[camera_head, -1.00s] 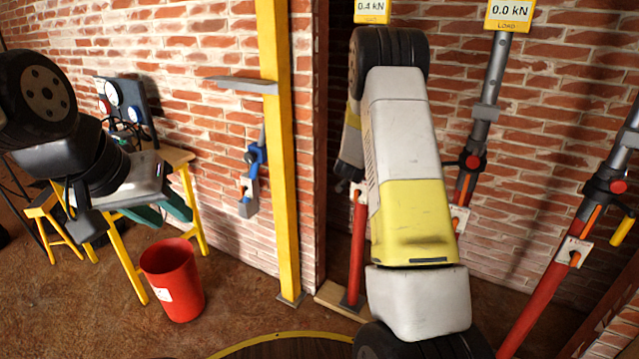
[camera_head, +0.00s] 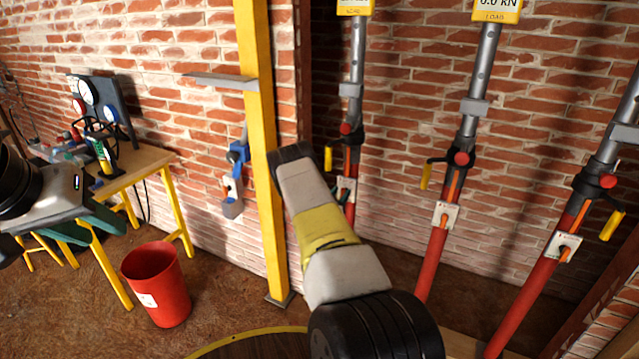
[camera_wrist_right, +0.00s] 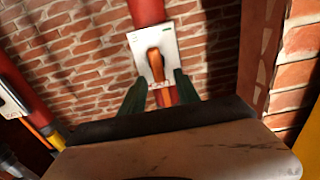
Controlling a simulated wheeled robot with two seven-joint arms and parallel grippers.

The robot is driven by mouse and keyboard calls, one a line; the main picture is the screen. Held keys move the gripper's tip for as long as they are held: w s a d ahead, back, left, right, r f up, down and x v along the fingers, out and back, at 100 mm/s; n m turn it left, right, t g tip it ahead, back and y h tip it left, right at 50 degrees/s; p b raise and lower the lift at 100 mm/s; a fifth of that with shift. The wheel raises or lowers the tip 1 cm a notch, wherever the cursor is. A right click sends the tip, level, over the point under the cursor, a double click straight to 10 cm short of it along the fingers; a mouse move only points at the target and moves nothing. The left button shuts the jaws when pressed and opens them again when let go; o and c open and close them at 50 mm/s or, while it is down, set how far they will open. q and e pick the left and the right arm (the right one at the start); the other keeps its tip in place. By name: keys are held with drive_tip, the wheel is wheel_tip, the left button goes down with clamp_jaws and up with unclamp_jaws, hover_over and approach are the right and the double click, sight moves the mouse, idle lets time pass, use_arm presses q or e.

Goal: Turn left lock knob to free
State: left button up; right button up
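The left red prop (camera_head: 351,213) stands just right of the yellow post. Its white plate (camera_head: 346,188) carries the left lock knob, partly covered by my right arm. In the right wrist view the plate (camera_wrist_right: 140,42) and the orange knob (camera_wrist_right: 155,64) are clear, the knob lying roughly along the prop. My right gripper (camera_wrist_right: 159,77) is open, its green fingers either side of the knob's line; I cannot tell whether they touch it. My left gripper (camera_head: 95,228) is open and empty at the far left.
The middle prop (camera_head: 432,262) and right prop (camera_head: 522,298) have similar plates. The yellow post (camera_head: 262,150) stands close left of my right arm. A red bucket (camera_head: 157,285) and a wooden bench (camera_head: 140,165) with gauges are at left.

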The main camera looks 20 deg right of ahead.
sight(342, 191)
drive_tip(key=shift+x, duration=1.5)
clamp_jaws()
